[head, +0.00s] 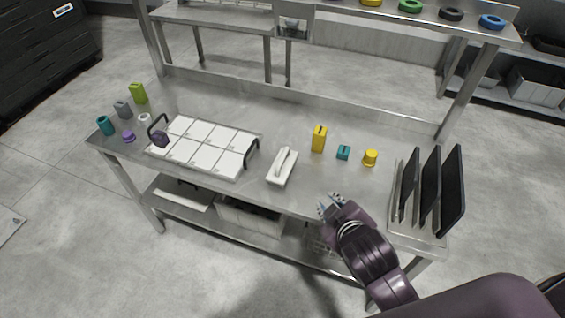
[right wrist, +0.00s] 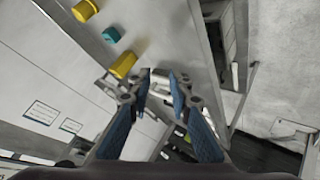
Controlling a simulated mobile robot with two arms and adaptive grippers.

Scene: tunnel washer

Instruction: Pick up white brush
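The white brush (head: 283,166) lies on the metal table, right of the white tray, with its raised handle on top. My right gripper (head: 328,205) is at the table's front edge, to the right of and nearer than the brush, apart from it. In the right wrist view its two blue fingers (right wrist: 160,77) are apart, with a gap between the tips. I cannot make out the brush clearly in that view. My left gripper is not in view.
A tall yellow block (head: 319,139), a teal block (head: 343,152) and a yellow cup (head: 370,158) stand right of the brush. A rack with black plates (head: 431,190) is at the right end. The white tray (head: 203,146) with dark handles lies left.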

